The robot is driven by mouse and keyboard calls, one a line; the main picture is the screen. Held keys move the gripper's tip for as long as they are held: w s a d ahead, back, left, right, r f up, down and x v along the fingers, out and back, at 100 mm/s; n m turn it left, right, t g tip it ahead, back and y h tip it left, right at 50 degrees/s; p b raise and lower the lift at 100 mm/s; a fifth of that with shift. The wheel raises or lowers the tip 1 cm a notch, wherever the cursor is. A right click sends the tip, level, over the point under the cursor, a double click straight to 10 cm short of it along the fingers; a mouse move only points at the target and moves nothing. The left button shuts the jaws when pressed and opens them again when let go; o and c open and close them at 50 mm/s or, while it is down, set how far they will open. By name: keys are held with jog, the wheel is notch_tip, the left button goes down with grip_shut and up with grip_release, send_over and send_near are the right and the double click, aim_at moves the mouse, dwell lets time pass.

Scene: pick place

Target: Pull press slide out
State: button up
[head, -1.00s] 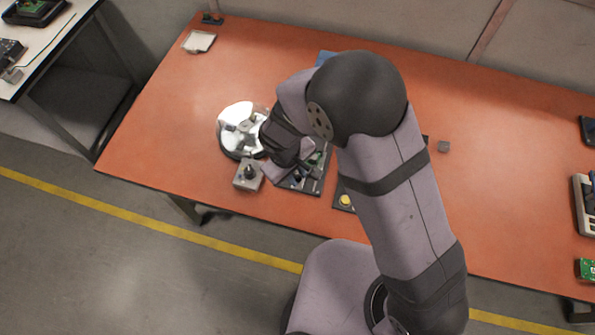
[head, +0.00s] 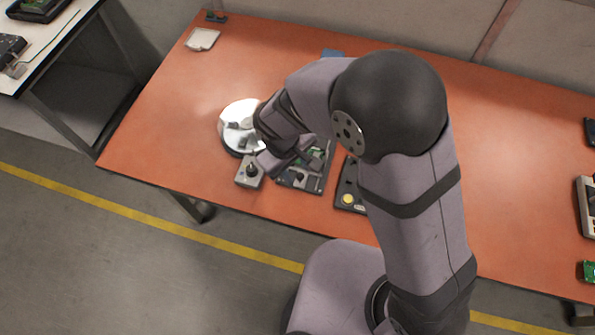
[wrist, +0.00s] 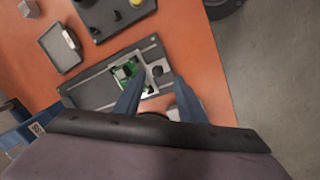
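The press (head: 318,184) is a flat dark plate with a green circuit board on it, near the table's front edge. In the wrist view the press (wrist: 88,97) shows grey rails, the green board (wrist: 126,72) in a light frame, and a dark round knob (wrist: 157,71). My gripper (head: 280,162) is low over the press's left part and hides some of it. In the wrist view my gripper's (wrist: 159,82) two blue-grey fingers are apart, with the knob just ahead between the tips. Whether they touch anything is unclear.
A grey block with a black knob (head: 250,172) stands left of the press, a round white-topped fixture (head: 238,112) behind it. A yellow-button box (head: 348,198) is to the right. A grey tray (wrist: 62,65) shows in the wrist view.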

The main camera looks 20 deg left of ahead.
jog(key=shift+s+a+r, duration=0.1)
jog(key=shift+s+r, duration=0.05)
jog(key=shift+r, duration=0.55)
jog(key=shift+s+r, duration=0.1)
jog(key=shift+r, duration=0.55)
jog(key=s+d+f+m+g+h, duration=0.1)
jog(key=s+d+g, duration=0.2)
jog(key=s+d, duration=0.65)
jog(key=w+d+r+m+y, duration=0.1)
jog(key=w+d+r+m, duration=0.1)
jog(key=d+m, duration=0.3)
jog(key=w+d+r+m+t+y, duration=0.1)
jog(key=w+d+r+m, duration=0.2)
jog(key=d, duration=0.9)
jog(key=shift+w+d+r+m, duration=0.15)
jog(key=shift+d+r+m, duration=0.15)
jog(key=shift+r+m, duration=0.55)
jog(key=shift+f+m, duration=0.25)
